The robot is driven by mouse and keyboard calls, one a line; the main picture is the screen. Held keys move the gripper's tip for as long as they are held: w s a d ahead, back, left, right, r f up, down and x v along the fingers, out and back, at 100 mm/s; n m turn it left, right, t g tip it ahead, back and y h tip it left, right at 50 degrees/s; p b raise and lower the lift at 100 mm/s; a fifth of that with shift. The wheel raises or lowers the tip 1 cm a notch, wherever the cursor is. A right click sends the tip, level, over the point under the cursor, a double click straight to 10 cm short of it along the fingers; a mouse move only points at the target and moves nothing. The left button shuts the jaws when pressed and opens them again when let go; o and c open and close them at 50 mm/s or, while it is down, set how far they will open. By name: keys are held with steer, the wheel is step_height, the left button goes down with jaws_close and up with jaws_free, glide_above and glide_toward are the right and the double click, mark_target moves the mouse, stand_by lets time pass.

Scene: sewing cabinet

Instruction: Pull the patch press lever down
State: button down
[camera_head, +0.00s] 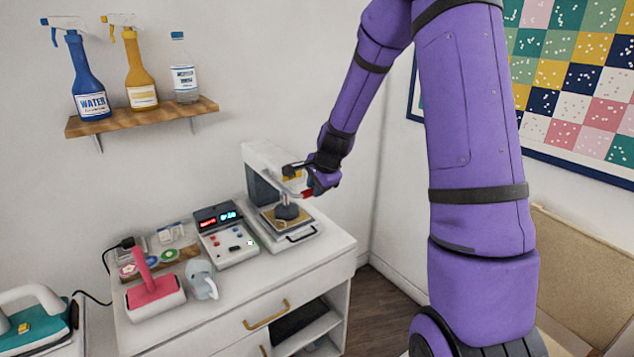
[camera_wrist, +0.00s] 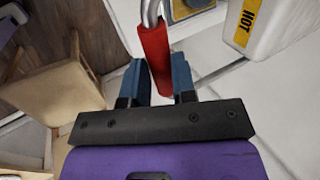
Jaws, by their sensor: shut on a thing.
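The patch press (camera_head: 262,155) is a white machine on the cabinet top, with a dark round head above a square pad. Its lever ends in a red grip (camera_head: 307,193) at the press's right side. In the wrist view, the red grip (camera_wrist: 153,62) stands between my two blue fingers, with its metal rod bending away at the top. My gripper (camera_head: 311,184) is shut on the red grip; it also shows in the wrist view (camera_wrist: 159,78). My gripper hides part of the lever in the head view.
A control box (camera_head: 228,240) with lit displays stands left of the press. A pink lint roller (camera_head: 155,295) and a small grey-blue item (camera_head: 202,281) lie farther left. A yellow HOT label (camera_wrist: 250,20) marks the white press housing. A wall shelf (camera_head: 150,116) holds bottles.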

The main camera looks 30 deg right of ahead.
steer(key=shift+s+f, duration=0.25)
steer(key=shift+f, duration=0.15)
steer(key=c, duration=1.8)
jaws_free()
steer(key=shift+s, duration=0.1)
steer(key=o, duration=0.9)
steer(key=shift+r, duration=0.1)
steer(key=shift+c, duration=0.2)
steer(key=v, duration=1)
steer(key=shift+r, duration=0.35)
